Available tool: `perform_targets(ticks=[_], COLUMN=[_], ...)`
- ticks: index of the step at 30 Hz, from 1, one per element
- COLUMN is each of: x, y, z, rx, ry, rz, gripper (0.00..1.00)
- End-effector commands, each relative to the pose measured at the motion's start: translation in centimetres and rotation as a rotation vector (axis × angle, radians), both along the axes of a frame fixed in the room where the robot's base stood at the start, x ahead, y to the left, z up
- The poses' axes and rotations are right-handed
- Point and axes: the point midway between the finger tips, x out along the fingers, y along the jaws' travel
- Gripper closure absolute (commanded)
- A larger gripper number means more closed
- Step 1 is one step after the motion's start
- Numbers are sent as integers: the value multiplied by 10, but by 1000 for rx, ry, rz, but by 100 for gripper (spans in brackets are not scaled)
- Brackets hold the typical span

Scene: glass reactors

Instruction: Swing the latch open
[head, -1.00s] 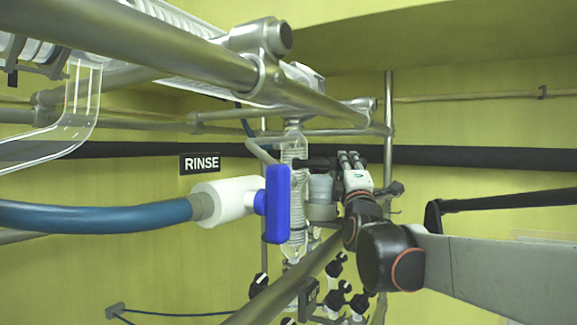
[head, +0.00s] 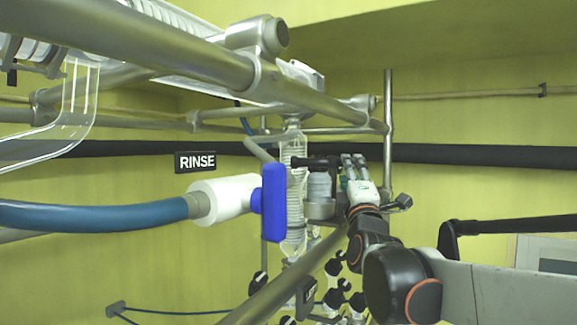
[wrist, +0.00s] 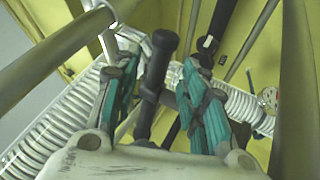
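A short black bar handle (head: 315,161), which looks like the latch, sticks out sideways above a white-grey cylinder (head: 319,186) beside the glass column. In the wrist view a dark rounded bar (wrist: 157,65) stands between my two fingers, probably this same handle. My gripper (head: 353,161) is at the right end of the handle. In the wrist view my gripper (wrist: 158,80) is open, with teal-padded fingers on either side of the bar and visible gaps. I cannot tell how deep the bar lies between them. The latch's pivot is not clear.
A coiled glass column (head: 293,190) is close to the handle. Metal rails (head: 180,56) cross above. Several black knobs sit below.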

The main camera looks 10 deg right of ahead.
Motion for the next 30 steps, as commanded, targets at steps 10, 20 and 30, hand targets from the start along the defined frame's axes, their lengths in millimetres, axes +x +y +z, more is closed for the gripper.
perform_targets(ticks=[10,20,30], x=[-54,-63,-63], y=[13,15,15], z=[-28,-33,-33], rx=[0,0,0], ry=[0,0,0], rz=[-1,-1,-1], gripper=[60,60,100])
